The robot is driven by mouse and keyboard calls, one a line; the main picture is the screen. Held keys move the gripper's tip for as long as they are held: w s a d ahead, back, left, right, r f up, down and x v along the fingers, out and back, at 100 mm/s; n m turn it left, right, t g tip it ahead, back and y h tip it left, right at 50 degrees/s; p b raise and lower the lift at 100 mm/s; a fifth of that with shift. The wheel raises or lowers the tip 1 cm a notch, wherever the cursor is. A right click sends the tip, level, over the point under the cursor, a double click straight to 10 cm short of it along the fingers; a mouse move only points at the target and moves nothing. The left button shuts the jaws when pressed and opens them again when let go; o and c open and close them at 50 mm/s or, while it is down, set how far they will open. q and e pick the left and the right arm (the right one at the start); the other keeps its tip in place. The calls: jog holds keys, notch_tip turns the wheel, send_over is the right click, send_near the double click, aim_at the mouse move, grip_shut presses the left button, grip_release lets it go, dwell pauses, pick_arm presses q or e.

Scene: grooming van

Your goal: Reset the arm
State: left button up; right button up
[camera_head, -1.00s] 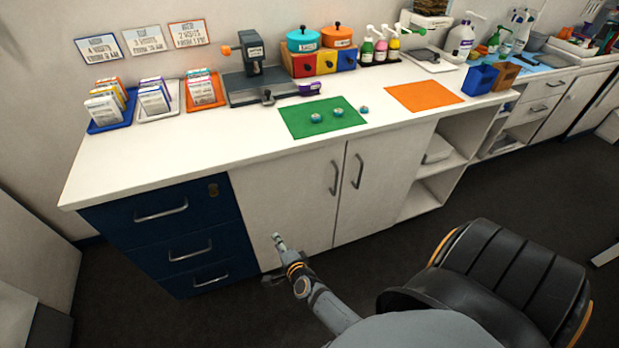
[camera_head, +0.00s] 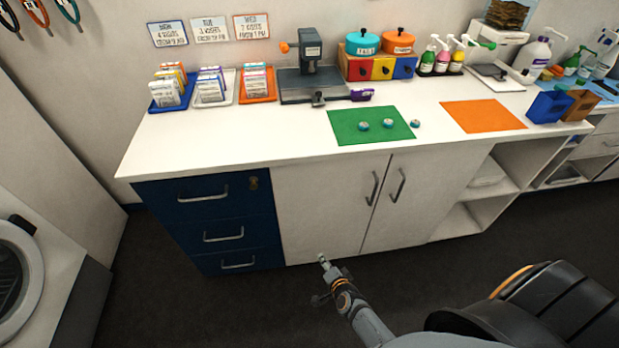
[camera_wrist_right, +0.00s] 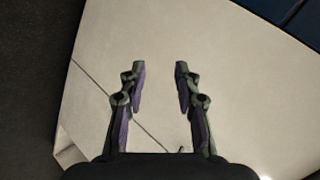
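My right gripper (camera_head: 322,275) is in front of the white cupboard doors, below the counter top, in the head view. In the right wrist view its two fingers (camera_wrist_right: 160,85) stand apart with nothing between them, and the pale cupboard front fills most of the picture behind them. My right arm comes in from the bottom of the head view. My left gripper is in neither view.
The white counter (camera_head: 230,145) carries a green mat (camera_head: 350,128) with small round tins, an orange mat (camera_head: 482,116), card trays and a dark press (camera_head: 310,85). Blue drawers (camera_head: 205,225) stand below left. A round-doored machine (camera_head: 35,290) is at far left. Dark floor is clear between.

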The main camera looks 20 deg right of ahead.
jog(key=s+d+f+n+g+p, duration=0.1)
jog(key=s+d+f+n+g, duration=0.1)
jog(key=s, duration=0.9)
jog(key=s+d+f+n+g+p, duration=0.2)
jog(key=s+f+n+g, duration=0.2)
jog(key=s, duration=0.7)
jog(key=s+d+f+n+g+p, duration=0.2)
jog(key=s+f+n, duration=0.5)
jog(key=s, duration=0.4)
jog(key=shift+d+n+g, duration=0.25)
jog(key=shift+n+g, duration=0.45)
jog(key=shift+g, duration=0.2)
jog(key=shift+o, duration=0.2)
